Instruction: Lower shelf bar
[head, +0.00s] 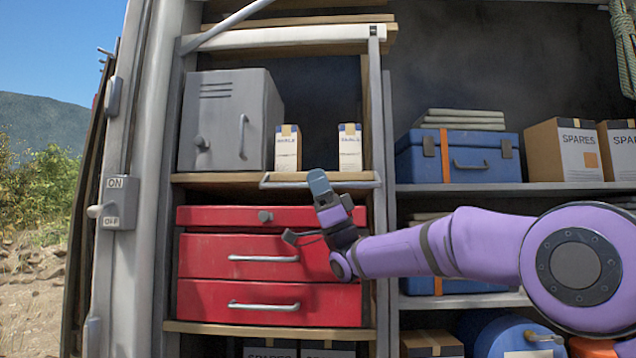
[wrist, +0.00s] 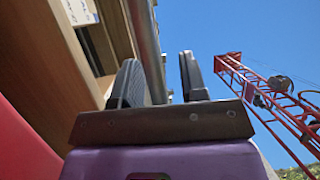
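The grey metal shelf bar (head: 282,185) runs along the front edge of the wooden shelf that holds the grey cabinet, in a raised position level with the shelf. My gripper (head: 320,184) is at the middle of the bar, overlapping it in the head view. In the wrist view, the bar (wrist: 147,38) passes between the two dark fingers of my gripper (wrist: 161,75). It lies close to the left finger, with sky showing between it and the right finger. The fingers are apart. Whether the left finger touches the bar, I cannot tell.
Two small cartons (head: 287,148) and a grey cabinet (head: 230,120) stand on the shelf behind the bar. Red drawers (head: 250,262) sit below, close behind my gripper. An upright post (head: 378,130) stands at the right of this bay. An ON/OFF switch (head: 117,203) is at left.

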